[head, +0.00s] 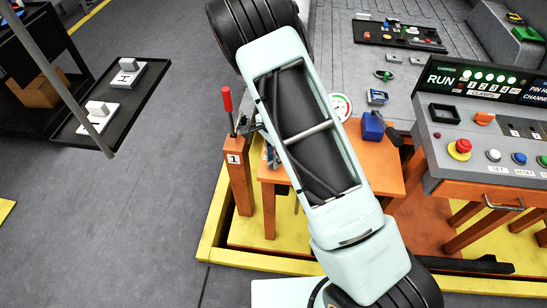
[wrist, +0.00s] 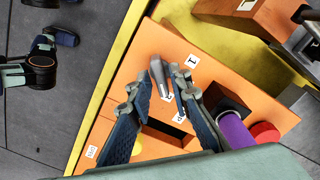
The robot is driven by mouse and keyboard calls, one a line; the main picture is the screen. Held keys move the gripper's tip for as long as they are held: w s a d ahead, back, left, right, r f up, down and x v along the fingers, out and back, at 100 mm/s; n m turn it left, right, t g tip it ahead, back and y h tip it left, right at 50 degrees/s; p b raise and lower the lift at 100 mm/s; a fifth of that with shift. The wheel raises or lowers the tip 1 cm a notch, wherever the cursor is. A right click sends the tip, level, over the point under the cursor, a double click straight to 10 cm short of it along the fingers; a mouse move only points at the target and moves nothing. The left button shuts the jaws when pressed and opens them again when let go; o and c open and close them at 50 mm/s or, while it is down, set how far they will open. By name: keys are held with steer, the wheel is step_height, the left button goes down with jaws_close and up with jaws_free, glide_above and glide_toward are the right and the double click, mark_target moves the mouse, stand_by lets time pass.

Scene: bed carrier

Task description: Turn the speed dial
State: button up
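I cannot pick out a speed dial for certain. A round white disc with a coloured rim (head: 341,106) shows in the head view, partly hidden by my arm. The grey control console (head: 440,166) at the right carries a red button on a yellow base (head: 460,149) and smaller white and blue buttons. In the wrist view my gripper (wrist: 165,80) is open, its two blue-padded fingers apart. A grey peg-like piece (wrist: 158,75) shows between the fingertips over an orange surface; I cannot tell whether they touch it. My arm mostly hides the gripper in the head view.
An orange post marked 1 with a red-handled lever (head: 227,102) stands left of my arm. A blue box (head: 372,127) sits on the orange table (head: 385,180). The wrist view shows a purple cylinder (wrist: 235,133) and red cylinder (wrist: 264,133).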

jaws_close()
steer(key=shift+n, duration=0.3)
steer(key=n+b, duration=0.2)
steer(key=n, duration=0.1)
steer(key=shift+f, duration=0.1)
steer(key=n+b, duration=0.2)
steer(key=n, duration=0.3)
steer(key=n+b, duration=0.2)
steer(key=n, duration=0.7)
steer(key=shift+b, duration=0.35)
steer(key=shift+n, duration=0.3)
